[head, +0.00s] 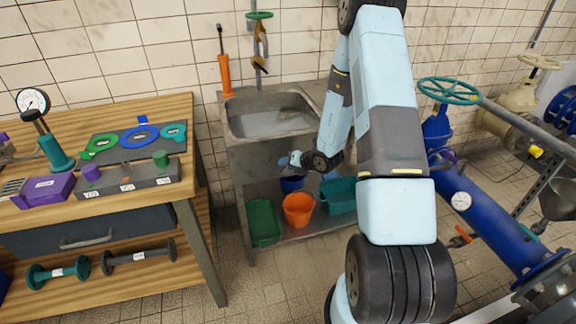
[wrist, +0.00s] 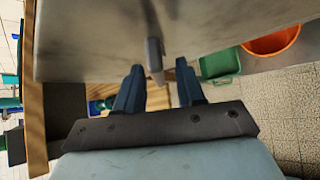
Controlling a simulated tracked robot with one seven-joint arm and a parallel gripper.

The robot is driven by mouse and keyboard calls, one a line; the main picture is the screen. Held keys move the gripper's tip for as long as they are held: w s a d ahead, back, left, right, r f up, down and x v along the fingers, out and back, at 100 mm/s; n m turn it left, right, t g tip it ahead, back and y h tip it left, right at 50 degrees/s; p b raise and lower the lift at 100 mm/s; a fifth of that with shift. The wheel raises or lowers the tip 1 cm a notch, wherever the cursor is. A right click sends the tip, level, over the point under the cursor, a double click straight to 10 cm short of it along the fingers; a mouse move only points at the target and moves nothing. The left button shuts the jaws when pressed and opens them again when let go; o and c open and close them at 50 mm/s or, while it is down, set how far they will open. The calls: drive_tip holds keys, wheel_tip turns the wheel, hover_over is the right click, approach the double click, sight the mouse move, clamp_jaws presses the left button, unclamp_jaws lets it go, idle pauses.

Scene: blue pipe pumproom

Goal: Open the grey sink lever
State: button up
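The grey metal sink (head: 240,135) stands against the tiled wall, and its wide grey face (wrist: 90,40) fills the top of the wrist view. A short grey lever (wrist: 155,58) sticks out from that face. My gripper (wrist: 160,78) is open, with its two dark fingers apart. In the wrist view the lever's tip shows in the gap between the fingers, with space on both sides; I see no contact. In the head view my gripper (head: 295,159) is small at the sink's front, below the rim, and I cannot make out the lever there.
Below the sink are a green bin (head: 263,222), an orange bucket (head: 298,209) and a teal bin (head: 338,195). A wooden workbench (head: 190,150) stands to the left. Blue pipework (head: 490,225) with a teal handwheel (head: 449,91) is on the right.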

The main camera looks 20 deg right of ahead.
drive_tip(key=v, duration=1.3)
drive_tip(key=shift+s, duration=0.25)
drive_tip(key=shift+d+r, duration=0.1)
drive_tip(key=shift+d, duration=0.05)
idle(1.6)
